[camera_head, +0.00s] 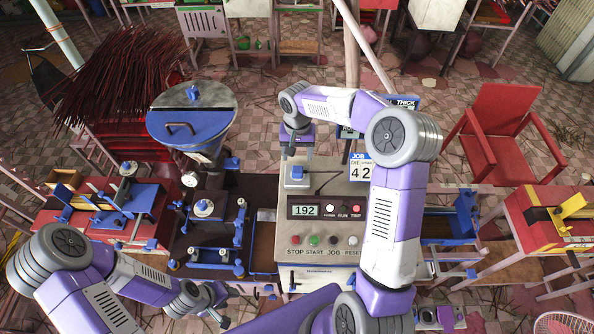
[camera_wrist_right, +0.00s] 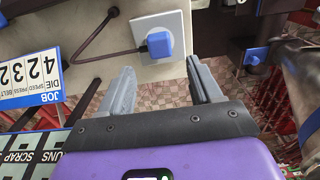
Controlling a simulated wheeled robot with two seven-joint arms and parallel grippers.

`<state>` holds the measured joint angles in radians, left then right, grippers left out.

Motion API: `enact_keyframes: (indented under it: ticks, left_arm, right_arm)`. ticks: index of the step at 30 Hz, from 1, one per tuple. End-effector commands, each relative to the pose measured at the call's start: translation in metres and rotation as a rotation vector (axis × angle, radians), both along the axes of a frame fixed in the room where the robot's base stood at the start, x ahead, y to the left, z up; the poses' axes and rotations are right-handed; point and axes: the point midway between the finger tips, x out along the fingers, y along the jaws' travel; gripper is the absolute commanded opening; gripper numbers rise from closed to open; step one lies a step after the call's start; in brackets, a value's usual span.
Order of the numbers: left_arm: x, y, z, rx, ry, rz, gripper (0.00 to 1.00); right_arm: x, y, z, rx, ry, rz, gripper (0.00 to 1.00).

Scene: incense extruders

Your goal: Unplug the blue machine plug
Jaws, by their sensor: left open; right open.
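The blue plug (camera_head: 297,172) sits in a white socket plate (camera_head: 297,183) on the grey control box. In the right wrist view the blue plug (camera_wrist_right: 159,45) is in the white plate (camera_wrist_right: 172,24), with a dark cord (camera_wrist_right: 105,36) curving off to the left. My right gripper (camera_head: 297,148) is just behind the plug in the head view. In the wrist view my right gripper (camera_wrist_right: 164,72) is open and empty, and the plug lies just beyond and between its fingertips, apart from them. My left gripper (camera_head: 217,310) is open, low at the front left, away from the plug.
The grey control box (camera_head: 325,232) has a display and several buttons. A blue-lidded hopper (camera_head: 191,110) stands to its left, near incense sticks (camera_head: 110,75). A job sign (camera_head: 360,167) stands close to the socket; the sign (camera_wrist_right: 30,80) is also at the wrist view's left. A red chair (camera_head: 497,135) is at right.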

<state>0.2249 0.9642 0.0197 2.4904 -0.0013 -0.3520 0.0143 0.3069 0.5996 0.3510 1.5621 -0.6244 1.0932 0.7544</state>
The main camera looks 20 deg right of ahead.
Motion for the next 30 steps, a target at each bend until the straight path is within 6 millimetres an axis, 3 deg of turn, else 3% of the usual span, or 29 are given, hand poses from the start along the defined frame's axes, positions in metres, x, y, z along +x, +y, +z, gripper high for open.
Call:
enact_keyframes:
  ticks: [5,16,30]
  left_arm:
    - [0.0,0.0,-0.002,0.0,0.0,0.0,0.43]
    - [0.0,0.0,-0.045,0.0,0.001,0.0,0.43]
    - [0.0,0.0,-0.05,0.0,0.0,0.0,0.43]
  right_arm:
    - [-0.001,0.0,-0.02,0.002,0.002,0.0,0.64]
    - [0.0,0.0,-0.075,0.0,0.0,0.001,0.64]
    - [0.0,0.0,-0.081,0.001,0.0,0.0,0.64]
